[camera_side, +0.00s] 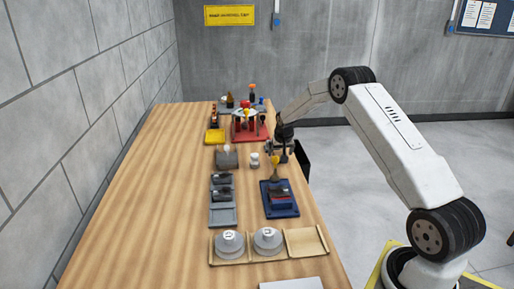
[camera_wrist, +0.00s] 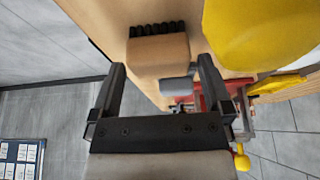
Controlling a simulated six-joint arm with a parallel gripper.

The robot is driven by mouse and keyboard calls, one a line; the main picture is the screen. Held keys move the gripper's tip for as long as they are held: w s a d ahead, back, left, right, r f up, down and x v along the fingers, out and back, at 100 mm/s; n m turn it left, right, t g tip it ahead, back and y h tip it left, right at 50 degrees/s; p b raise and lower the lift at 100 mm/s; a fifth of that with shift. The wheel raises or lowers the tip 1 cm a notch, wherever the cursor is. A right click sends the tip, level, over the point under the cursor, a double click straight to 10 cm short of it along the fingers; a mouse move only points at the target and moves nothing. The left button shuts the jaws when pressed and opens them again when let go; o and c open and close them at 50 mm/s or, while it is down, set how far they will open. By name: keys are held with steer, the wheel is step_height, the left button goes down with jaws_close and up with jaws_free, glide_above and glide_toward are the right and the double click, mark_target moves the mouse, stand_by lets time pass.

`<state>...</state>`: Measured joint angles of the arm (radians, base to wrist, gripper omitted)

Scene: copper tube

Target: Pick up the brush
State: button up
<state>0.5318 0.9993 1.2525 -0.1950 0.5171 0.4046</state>
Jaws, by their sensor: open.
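My gripper (camera_side: 281,150) is over the right side of the table, above and behind the blue tray (camera_side: 292,212). In the wrist view my gripper (camera_wrist: 162,72) is open, its two dark fingers apart with nothing held between them. Beyond the fingertips is a light wooden block with a row of black bristle-like teeth (camera_wrist: 160,46); it looks like the brush, but I cannot be sure. In the side view a small yellow-topped item (camera_side: 275,160) shows just below my gripper; I cannot tell whether it is part of the brush.
A large yellow shape (camera_wrist: 255,35) fills the wrist view's upper right. A red tray (camera_side: 238,137) with several tools and a yellow tray (camera_side: 214,136) stand farther back. Grey trays (camera_side: 222,214) are left of the blue one. The table's left is clear.

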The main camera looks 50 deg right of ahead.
steer(key=shift+x, duration=0.8)
steer(key=c, duration=1.1)
steer(key=shift+r, duration=0.2)
steer(key=shift+r, duration=0.6)
steer(key=shift+s+a+r, duration=1.05)
steer(key=shift+s+r, duration=0.85)
steer(key=shift+s, duration=0.15)
steer(key=shift+s+a+r, duration=1.1)
steer(key=shift+s+r, duration=0.8)
steer(key=shift+s, duration=0.2)
steer(key=shift+s+a+r, duration=1.05)
steer(key=shift+s+r, duration=0.85)
steer(key=shift+s, duration=0.15)
